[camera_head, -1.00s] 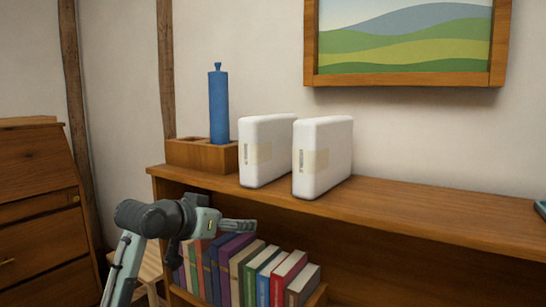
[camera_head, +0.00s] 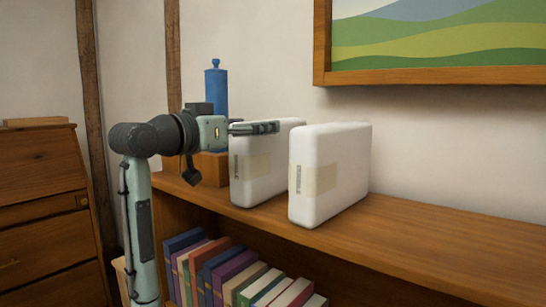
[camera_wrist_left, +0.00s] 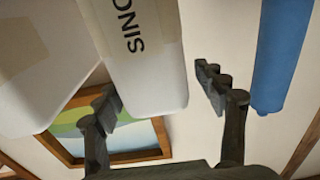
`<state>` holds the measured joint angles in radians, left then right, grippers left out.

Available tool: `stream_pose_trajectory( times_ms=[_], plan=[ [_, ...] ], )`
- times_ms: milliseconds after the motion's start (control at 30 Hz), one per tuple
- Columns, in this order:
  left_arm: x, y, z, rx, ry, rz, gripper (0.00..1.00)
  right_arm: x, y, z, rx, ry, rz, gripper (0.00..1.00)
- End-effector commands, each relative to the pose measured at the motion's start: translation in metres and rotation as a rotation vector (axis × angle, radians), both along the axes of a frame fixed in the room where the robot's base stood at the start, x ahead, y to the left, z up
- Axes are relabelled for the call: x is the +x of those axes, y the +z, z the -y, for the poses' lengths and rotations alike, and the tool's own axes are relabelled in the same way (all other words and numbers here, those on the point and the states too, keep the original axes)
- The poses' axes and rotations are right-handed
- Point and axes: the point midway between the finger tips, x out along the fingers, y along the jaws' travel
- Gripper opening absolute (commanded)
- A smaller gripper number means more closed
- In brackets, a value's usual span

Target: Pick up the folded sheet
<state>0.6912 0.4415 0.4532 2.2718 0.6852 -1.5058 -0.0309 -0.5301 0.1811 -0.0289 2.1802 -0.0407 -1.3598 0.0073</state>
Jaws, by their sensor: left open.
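Two thick white folded sheets stand upright on the wooden shelf, each with a beige band and small dark print. The left sheet (camera_head: 258,182) is partly hidden by my left gripper; the right sheet (camera_head: 328,185) stands in full view. My left gripper (camera_head: 277,127) is open in front of the left sheet's upper part. In the left wrist view, the left sheet (camera_wrist_left: 150,70) with large black letters appears between the open fingers (camera_wrist_left: 158,92). The right sheet (camera_wrist_left: 40,60) is at the left there. I cannot tell whether the fingers touch the sheet. My right gripper is not in view.
A blue bottle (camera_head: 216,95) stands in a wooden holder (camera_head: 211,165) behind my gripper; it also shows in the left wrist view (camera_wrist_left: 283,55). The shelf top (camera_head: 440,235) is clear to the right. Books (camera_head: 235,275) stand below. A framed picture (camera_head: 430,75) hangs above.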

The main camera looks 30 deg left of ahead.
Motion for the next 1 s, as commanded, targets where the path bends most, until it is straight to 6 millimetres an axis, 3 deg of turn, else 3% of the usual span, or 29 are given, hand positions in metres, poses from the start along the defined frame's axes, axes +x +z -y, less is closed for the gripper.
stream_pose_trajectory(
  times_ms=[200, 533, 1000],
  plan=[
    [0.033, -0.001, 0.004, -0.003, -0.002, -0.001, 0.71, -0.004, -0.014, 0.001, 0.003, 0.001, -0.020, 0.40],
    [0.040, -0.002, 0.004, 0.001, -0.001, 0.000, 0.69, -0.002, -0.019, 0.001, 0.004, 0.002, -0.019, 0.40],
    [0.039, -0.002, 0.004, 0.001, -0.001, -0.001, 0.11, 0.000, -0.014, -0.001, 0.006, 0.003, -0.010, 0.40]
  ],
)
